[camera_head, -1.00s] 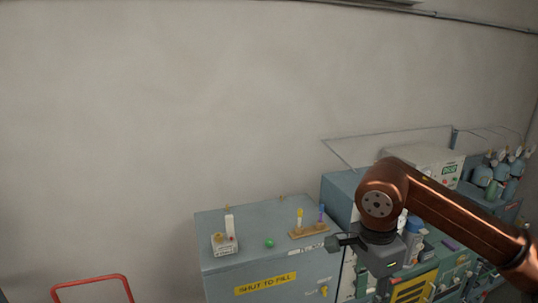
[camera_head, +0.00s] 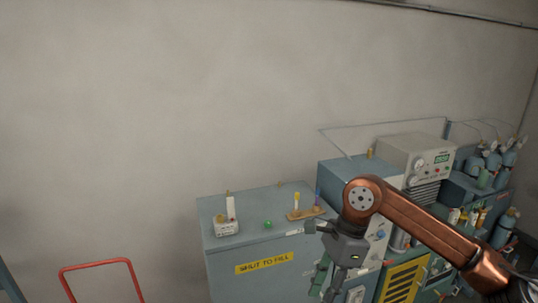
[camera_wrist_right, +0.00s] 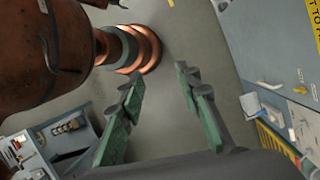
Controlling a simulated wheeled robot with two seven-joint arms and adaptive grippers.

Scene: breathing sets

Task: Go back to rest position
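My right arm reaches in from the lower right in the head view. Its gripper (camera_head: 328,284) hangs downward in front of the cabinets, clear of the grey-blue cabinet's top. In the right wrist view the gripper's two green-padded fingers (camera_wrist_right: 159,76) are spread apart with nothing between them. Bare floor shows beyond the fingers. My left gripper is not in view.
The grey-blue cabinet (camera_head: 225,260) bears a white block (camera_head: 227,229), a green ball (camera_head: 268,224) and a wooden rack (camera_head: 306,213). A white instrument box (camera_head: 405,155) and gas bottles (camera_head: 490,162) stand right. A red rail (camera_head: 97,264) is lower left.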

